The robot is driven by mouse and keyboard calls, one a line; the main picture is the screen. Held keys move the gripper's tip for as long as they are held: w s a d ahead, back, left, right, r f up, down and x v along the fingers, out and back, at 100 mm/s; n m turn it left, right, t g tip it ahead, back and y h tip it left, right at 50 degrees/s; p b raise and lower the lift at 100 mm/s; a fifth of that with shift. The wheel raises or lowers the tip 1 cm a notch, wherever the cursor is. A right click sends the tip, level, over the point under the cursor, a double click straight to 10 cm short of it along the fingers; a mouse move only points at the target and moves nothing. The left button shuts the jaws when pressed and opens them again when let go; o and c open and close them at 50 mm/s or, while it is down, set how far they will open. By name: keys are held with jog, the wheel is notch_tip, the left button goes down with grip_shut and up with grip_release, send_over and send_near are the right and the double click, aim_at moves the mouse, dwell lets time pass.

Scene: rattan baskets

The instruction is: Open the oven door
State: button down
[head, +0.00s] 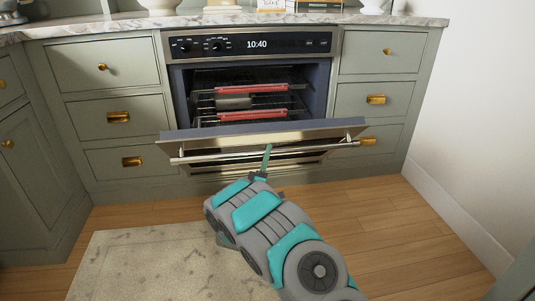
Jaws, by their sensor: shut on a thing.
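The oven (258,44) is built into the green cabinets, with a clock reading 10:40 on its panel. Its door (225,134) is hinged at the bottom and tilted well outward and down, so the racks inside show. A long metal bar handle (210,157) runs across the door's front. My gripper (267,152) is at the middle of the handle and shut on it. My arm reaches up to it from the lower right. The fingertips are small in view, and the arm hides part of the floor below the door.
Inside the oven are racks with red edge strips (252,88) and a dark item. Drawers with brass pulls flank the oven. A pale rug (130,265) lies on the wood floor (400,220). A white wall (480,100) stands at right.

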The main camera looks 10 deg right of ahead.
jog(key=shift+f, duration=0.2)
jog(key=c, duration=0.9)
grip_release()
jog(key=shift+o, duration=1.3)
jog(key=shift+r, duration=0.1)
jog(key=shift+a, duration=0.1)
jog(key=shift+v, duration=3.85)
